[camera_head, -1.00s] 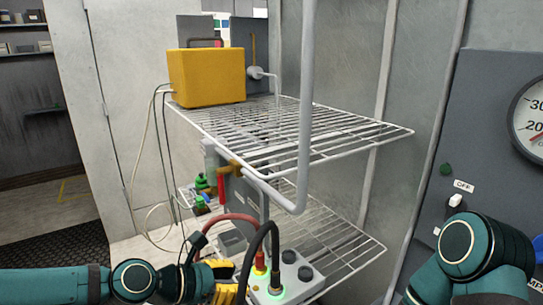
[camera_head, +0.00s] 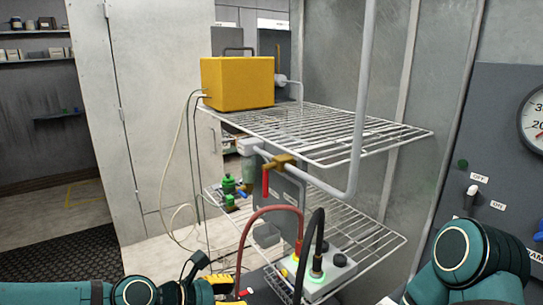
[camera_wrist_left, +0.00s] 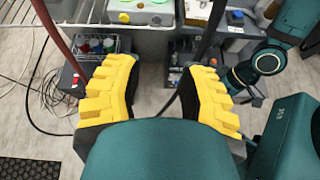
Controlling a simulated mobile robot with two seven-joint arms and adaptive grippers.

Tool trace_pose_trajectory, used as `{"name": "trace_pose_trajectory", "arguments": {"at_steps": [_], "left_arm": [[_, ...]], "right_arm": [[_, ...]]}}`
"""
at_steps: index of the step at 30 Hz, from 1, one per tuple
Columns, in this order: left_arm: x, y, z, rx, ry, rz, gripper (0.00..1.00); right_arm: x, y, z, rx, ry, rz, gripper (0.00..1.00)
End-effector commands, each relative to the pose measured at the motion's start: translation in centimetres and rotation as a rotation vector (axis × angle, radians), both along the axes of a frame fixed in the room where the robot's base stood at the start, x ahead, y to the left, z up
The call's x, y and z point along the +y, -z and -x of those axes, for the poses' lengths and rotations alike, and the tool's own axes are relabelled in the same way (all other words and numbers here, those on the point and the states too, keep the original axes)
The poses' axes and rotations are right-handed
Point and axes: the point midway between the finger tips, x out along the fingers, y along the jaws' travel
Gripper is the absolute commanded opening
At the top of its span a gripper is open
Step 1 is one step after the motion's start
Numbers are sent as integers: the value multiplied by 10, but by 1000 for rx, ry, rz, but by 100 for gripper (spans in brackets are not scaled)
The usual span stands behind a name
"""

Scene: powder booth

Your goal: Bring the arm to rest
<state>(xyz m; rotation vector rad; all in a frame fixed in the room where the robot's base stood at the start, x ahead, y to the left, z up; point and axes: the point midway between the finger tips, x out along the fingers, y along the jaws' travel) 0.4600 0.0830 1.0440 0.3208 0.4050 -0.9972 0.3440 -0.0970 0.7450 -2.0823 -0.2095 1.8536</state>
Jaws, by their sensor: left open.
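My left arm (camera_head: 140,292) comes in low along the bottom edge of the head view. Its yellow-padded left gripper (camera_head: 228,287) is partly cut off by that edge, in front of the control box with the cables. In the left wrist view the gripper (camera_wrist_left: 157,85) is open, its two stepped yellow fingers wide apart. A teal link of my right arm (camera_head: 470,255) shows at the lower right of the head view. Its gripper is out of view.
A wire rack carries a yellow box (camera_head: 238,83) on its upper shelf (camera_head: 330,130). A grey box (camera_head: 325,272) with red and black cables is close to my left gripper. A red-handled valve (camera_head: 267,182) and a grey switch panel (camera_head: 490,120) stand nearby. Floor at left is open.

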Motion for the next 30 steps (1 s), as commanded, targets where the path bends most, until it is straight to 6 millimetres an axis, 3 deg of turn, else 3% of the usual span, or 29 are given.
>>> {"name": "trace_pose_trajectory", "arguments": {"at_steps": [8, 17, 24, 30], "left_arm": [[-21, 66, 9, -157, 203, -185, 39], [-39, 178, 48, -419, 619, -528, 39], [-21, 257, 91, -644, 1065, -816, 39], [7, 291, 112, -773, 1366, -973, 39]], "right_arm": [[-1, 0, 0, 0, 2, 1, 47], [-1, 0, 0, 0, 1, 1, 47], [0, 0, 0, 0, 1, 0, 47], [0, 0, 0, 0, 1, 1, 47]]}}
